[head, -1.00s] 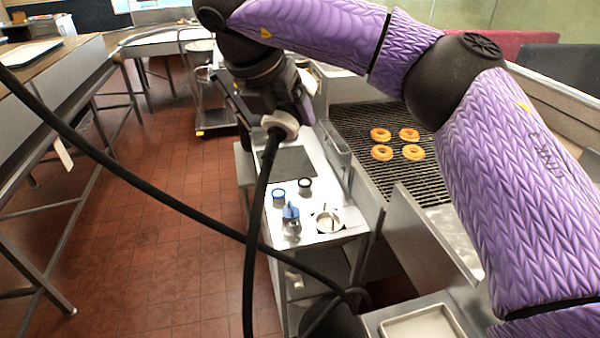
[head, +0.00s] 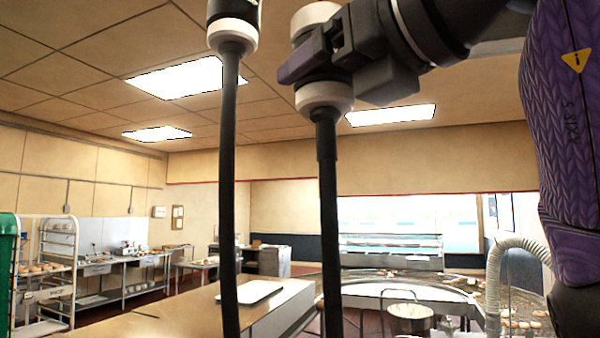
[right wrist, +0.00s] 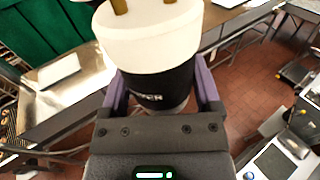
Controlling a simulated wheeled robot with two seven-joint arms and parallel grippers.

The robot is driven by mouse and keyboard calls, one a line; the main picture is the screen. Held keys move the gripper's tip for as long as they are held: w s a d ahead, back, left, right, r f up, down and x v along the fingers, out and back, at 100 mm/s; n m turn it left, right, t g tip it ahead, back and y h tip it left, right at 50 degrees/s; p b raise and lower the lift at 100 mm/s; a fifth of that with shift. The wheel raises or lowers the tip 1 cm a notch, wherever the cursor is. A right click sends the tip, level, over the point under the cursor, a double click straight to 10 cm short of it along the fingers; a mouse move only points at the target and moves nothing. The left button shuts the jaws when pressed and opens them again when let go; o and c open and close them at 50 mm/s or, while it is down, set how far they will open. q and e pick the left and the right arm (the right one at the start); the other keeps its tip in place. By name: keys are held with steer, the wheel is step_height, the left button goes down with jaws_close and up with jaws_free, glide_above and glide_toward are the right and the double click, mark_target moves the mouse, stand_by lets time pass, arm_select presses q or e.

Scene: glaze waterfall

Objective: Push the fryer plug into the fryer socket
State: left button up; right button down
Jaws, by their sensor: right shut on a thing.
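My right gripper (head: 322,58) is raised high at the upper right of the head view and shut on a plug. The plug has a white end (head: 314,18) above the jaws and a white collar (head: 324,96) below them. Its black cable hangs straight down. In the right wrist view the plug's white face (right wrist: 150,42) carries brass prongs, and its black body sits between the purple fingers (right wrist: 160,85). To its left hangs a second black connector (head: 233,30) with a white ring and a cable below; its top is cut off. I cannot tell whether it is the socket. My left gripper is out of view.
A long counter (head: 165,318) with a white tray (head: 255,290) runs below. A pastry rack (head: 45,265) stands at left. A ribbed hose (head: 515,250) rises at lower right. The air around the plug is open, apart from the second cable (head: 229,190).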

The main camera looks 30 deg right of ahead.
mark_target(328, 5)
steer(key=shift+s+a+r, duration=0.1)
steer(key=shift+s+r, duration=0.05)
steer(key=shift+r, duration=0.45)
steer(key=shift+s+r+p, duration=0.25)
steer(key=shift+r+p, duration=0.1)
steer(key=shift+s+r+p, duration=0.1)
steer(key=shift+r+p, duration=0.25)
step_height(328, 5, up, 5)
steer(key=p, duration=0.4)
steer(key=shift+f, duration=0.3)
steer(key=shift+r+p, duration=0.55)
steer(key=shift+p, duration=0.1)
stand_by(0.8)
